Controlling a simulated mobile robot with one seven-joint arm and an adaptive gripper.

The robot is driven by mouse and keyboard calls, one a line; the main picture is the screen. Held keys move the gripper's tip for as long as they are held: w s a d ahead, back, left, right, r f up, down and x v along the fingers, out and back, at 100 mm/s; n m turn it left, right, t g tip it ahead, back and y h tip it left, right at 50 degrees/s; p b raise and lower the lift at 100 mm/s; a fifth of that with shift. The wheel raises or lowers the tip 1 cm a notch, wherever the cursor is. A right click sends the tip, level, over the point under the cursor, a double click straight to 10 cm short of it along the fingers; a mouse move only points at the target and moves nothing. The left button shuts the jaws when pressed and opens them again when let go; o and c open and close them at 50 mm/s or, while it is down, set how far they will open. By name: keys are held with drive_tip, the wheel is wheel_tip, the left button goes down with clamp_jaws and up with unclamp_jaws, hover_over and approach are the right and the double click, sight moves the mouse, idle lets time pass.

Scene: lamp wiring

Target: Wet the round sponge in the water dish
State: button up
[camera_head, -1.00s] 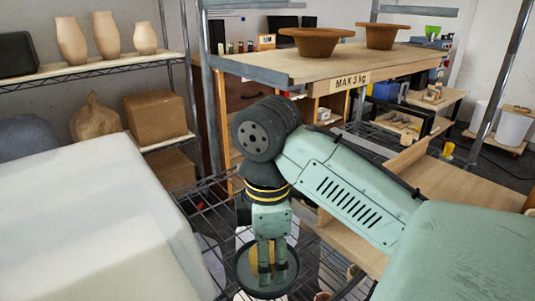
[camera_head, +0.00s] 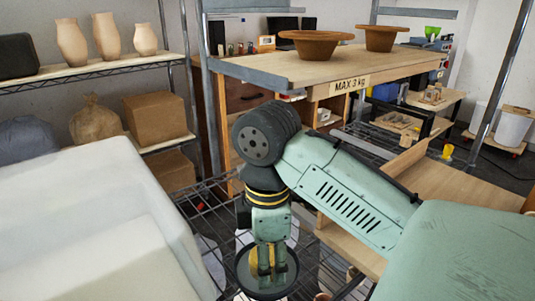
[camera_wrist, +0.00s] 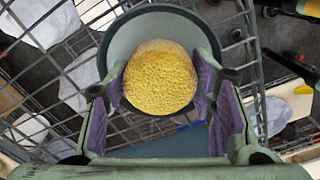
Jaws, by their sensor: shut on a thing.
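The round yellow sponge (camera_wrist: 160,78) is between the purple finger pads of my gripper (camera_wrist: 160,90) in the wrist view. My gripper (camera_head: 268,262) is shut on it, pointing down. The round dark-rimmed water dish (camera_wrist: 118,38) lies directly beyond the sponge, with a grey-green inside. In the head view the dish (camera_head: 290,277) is under my fingers, and only bits of yellow sponge show around them. I cannot tell whether the sponge touches the water or the dish's bottom. No water surface can be made out.
The dish is on a dark wire shelf (camera_head: 205,205). A wooden board marked MAX 3 kg (camera_head: 285,68) stands above and behind, with two brown bowls (camera_head: 317,45) on it. A large white block-like shape (camera_head: 80,220) fills the left front. Metal posts stand near the arm.

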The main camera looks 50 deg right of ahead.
idle(0.6)
wheel_tip(320, 180, up, 7)
drive_tip(key=p, duration=0.8)
drive_tip(key=shift+s+f, duration=0.1)
idle(0.8)
